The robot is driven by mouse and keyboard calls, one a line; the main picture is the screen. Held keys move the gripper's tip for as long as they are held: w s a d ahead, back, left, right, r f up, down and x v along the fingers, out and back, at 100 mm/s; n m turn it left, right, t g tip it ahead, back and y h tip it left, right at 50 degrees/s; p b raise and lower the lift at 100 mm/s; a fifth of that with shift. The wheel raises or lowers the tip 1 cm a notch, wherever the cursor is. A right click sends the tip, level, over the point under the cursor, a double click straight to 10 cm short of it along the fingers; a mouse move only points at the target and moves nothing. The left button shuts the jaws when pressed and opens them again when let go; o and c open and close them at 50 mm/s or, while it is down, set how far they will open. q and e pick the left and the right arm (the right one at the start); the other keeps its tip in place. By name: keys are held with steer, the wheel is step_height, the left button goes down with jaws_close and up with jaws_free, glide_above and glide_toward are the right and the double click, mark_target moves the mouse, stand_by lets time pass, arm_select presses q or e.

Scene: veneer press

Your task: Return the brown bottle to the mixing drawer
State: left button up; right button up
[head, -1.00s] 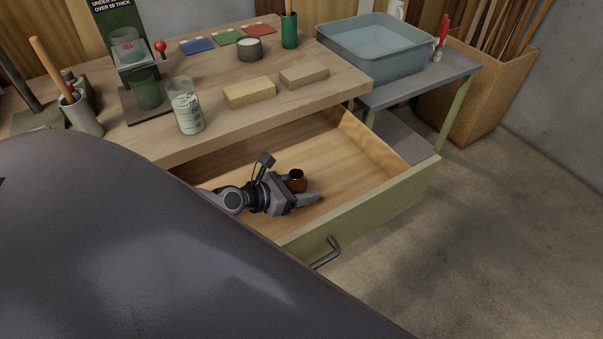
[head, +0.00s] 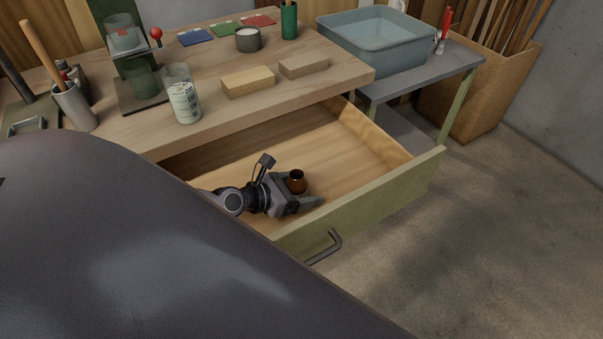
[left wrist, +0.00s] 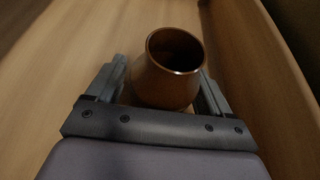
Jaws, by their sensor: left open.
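The brown bottle (head: 297,182) stands upright inside the open drawer (head: 372,143), near its front. It is small, dark amber-brown and open at the top. My left gripper (head: 308,192) is down in the drawer, open, with its fingers on both sides of the bottle. In the left wrist view the bottle (left wrist: 167,68) sits between the two fingers (left wrist: 163,85); a narrow gap shows beside the left finger, and contact on the right side cannot be told. My right gripper is not in view.
The wooden bench (head: 225,113) above the drawer holds a labelled jar (head: 185,103), two blocks, coloured cards and a cup. A blue-grey basin (head: 378,48) stands on a side table. The drawer floor right of the bottle is clear. My dark body covers the lower left.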

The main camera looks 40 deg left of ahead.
arm_select(q)
steer(key=shift+r, duration=0.2)
steer(key=shift+s+a, duration=0.15)
steer(key=shift+s, duration=0.2)
steer(key=v, duration=1)
steer(key=shift+s+a+r+b, duration=0.25)
steer(key=shift+s+r+b, duration=0.1)
steer(key=shift+s, duration=0.15)
